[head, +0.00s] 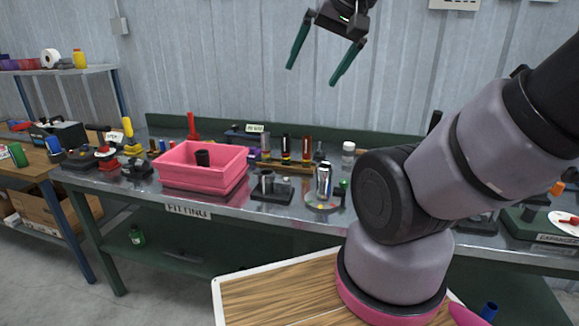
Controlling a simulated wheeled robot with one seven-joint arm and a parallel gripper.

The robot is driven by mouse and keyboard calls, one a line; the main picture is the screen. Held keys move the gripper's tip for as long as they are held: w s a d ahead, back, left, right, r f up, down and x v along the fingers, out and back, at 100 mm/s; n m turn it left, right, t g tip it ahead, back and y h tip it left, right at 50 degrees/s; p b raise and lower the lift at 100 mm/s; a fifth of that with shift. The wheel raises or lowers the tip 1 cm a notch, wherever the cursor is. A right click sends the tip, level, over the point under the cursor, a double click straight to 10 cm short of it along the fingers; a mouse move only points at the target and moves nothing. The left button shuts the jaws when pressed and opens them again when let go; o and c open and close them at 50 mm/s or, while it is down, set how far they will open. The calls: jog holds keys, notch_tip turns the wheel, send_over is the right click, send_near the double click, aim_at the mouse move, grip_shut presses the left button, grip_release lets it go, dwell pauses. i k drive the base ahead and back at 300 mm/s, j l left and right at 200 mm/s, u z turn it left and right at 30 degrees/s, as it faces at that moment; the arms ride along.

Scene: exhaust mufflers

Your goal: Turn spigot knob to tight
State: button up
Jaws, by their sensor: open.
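My gripper (312,76) hangs open and empty high above the back of the metal fitting bench (120,183), its two green fingers spread apart and pointing down. It is well clear of everything on the bench. I cannot make out for sure which part is the spigot knob, nor its setting. Near the front middle of the bench, a shiny silver cylinder (324,182) stands upright on a round base, with a small green piece beside it. Left of it is a dark fixture (271,194) with grey cylindrical parts. My arm hides the bench on the right.
A pink bin (205,176) holding a dark cylinder stands left of the fixture. Several upright coloured cylinders (306,148) stand behind. Clamps and tools with red and yellow handles (128,130) crowd the left. A green board (553,228) lies at right. Air around my gripper is free.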

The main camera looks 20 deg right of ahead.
aim_at(344, 183)
jog(key=z, duration=0.75)
